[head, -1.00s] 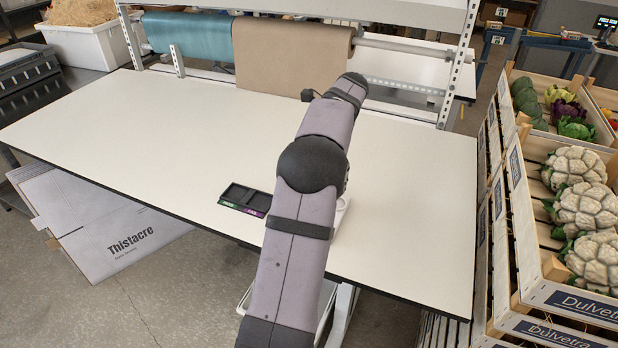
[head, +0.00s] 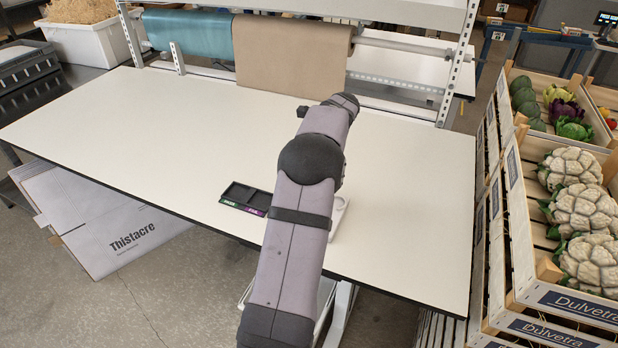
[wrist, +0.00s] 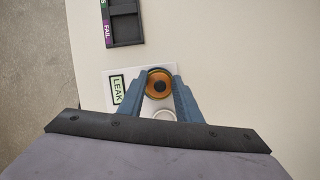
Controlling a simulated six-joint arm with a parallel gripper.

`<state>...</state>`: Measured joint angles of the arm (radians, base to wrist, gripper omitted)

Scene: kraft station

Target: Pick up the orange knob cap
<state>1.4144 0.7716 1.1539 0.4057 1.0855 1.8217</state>
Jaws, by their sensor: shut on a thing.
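A pale round ring (wrist: 163,115) shows between the fingers, nearer the palm. In the head view my arm hides the cap and the gripper. I cannot tell whether the cap touches the plate.
A black two-part tray (head: 243,199) with green and purple labels lies near the table's front edge; the wrist view shows it too (wrist: 125,22), its purple label reading "FAIL". The white table (head: 130,130) is clear to the left. Crates of cauliflower (head: 560,300) stand at the right.

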